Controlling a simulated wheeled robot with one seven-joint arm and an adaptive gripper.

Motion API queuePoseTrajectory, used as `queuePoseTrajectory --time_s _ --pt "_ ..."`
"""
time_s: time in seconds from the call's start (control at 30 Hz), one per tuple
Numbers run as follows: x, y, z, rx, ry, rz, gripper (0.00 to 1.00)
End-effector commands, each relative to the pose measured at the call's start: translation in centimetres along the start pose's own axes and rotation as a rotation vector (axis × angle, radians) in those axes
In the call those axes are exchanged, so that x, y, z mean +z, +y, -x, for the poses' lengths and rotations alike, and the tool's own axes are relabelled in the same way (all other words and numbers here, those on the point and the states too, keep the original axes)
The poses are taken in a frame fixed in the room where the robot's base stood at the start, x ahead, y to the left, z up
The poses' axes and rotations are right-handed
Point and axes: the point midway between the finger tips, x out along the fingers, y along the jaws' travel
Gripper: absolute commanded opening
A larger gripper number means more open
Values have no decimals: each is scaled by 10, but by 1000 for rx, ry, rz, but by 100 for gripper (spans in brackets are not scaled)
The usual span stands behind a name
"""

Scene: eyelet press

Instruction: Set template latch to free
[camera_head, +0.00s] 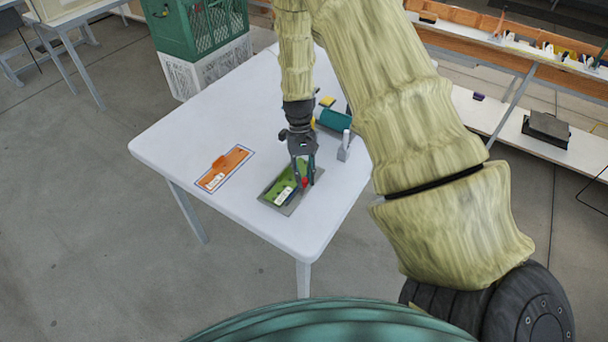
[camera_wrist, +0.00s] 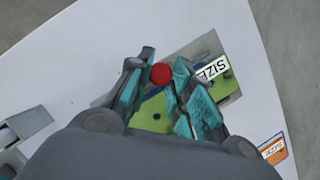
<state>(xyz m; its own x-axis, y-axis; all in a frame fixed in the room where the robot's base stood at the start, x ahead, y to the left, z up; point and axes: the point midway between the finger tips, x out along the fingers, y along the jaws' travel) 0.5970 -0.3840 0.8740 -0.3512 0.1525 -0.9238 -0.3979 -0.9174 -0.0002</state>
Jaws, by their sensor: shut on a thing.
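A green template (camera_head: 279,187) lies in a grey base plate (camera_head: 289,209) near the table's front edge. In the wrist view the green template (camera_wrist: 155,109) shows between my fingers, with a white SIZE label (camera_wrist: 211,69) at its right. A round red knob (camera_head: 305,182), apparently the template latch's, is at its right end in the head view. My gripper (camera_head: 305,172) points down over that end, its fingertips shut on the red knob (camera_wrist: 160,73). The fingers hide the rest of the latch, so I cannot tell its setting.
An orange template (camera_head: 226,165) lies in a blue outline to the left. A small grey block with a white upright (camera_head: 344,150) stands to the right. A teal cylinder (camera_head: 334,119) and a yellow piece (camera_head: 327,101) lie behind my gripper. The white table's (camera_head: 190,125) left side is clear.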

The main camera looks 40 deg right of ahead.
Motion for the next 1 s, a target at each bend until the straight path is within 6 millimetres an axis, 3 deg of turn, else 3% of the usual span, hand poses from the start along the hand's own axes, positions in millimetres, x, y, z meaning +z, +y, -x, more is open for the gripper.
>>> queuePoseTrajectory --time_s 0.17,0.2,0.33,0.73,1.0 --pt "0 1 0 1 0 0 0" --pt "0 1 0 1 0 0 23" --pt "0 0 0 1 -1 0 44" --pt "0 0 5 0 0 1 44" --pt "-1 0 45 -1 3 2 44"
